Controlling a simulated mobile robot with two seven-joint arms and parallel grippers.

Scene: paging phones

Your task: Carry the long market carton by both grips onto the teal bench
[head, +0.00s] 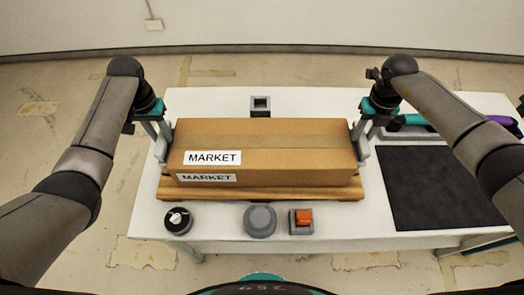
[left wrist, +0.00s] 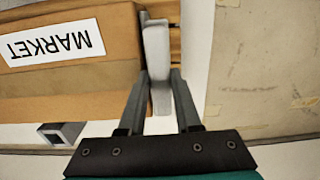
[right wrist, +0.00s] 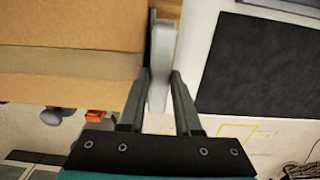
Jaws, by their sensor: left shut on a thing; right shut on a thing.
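The long brown market carton (head: 265,140), with white MARKET labels, is above a wooden board (head: 340,193) on a white table. I cannot tell whether it rests on the board or is slightly raised. My left gripper (head: 160,128) is shut on the grey grip at the carton's left end; the left wrist view shows that grip (left wrist: 157,45) between the fingers. My right gripper (head: 363,125) is shut on the grey grip at the right end, also seen in the right wrist view (right wrist: 162,50). The carton looks level. No teal bench is clearly in view.
The white table (head: 225,104) also holds a black mat (head: 435,185) at right, a grey square holder (head: 260,104) behind the carton, and a dark round item (head: 178,220), grey round item (head: 260,220) and orange item (head: 303,217) in front. Teal and purple items lie at back right.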

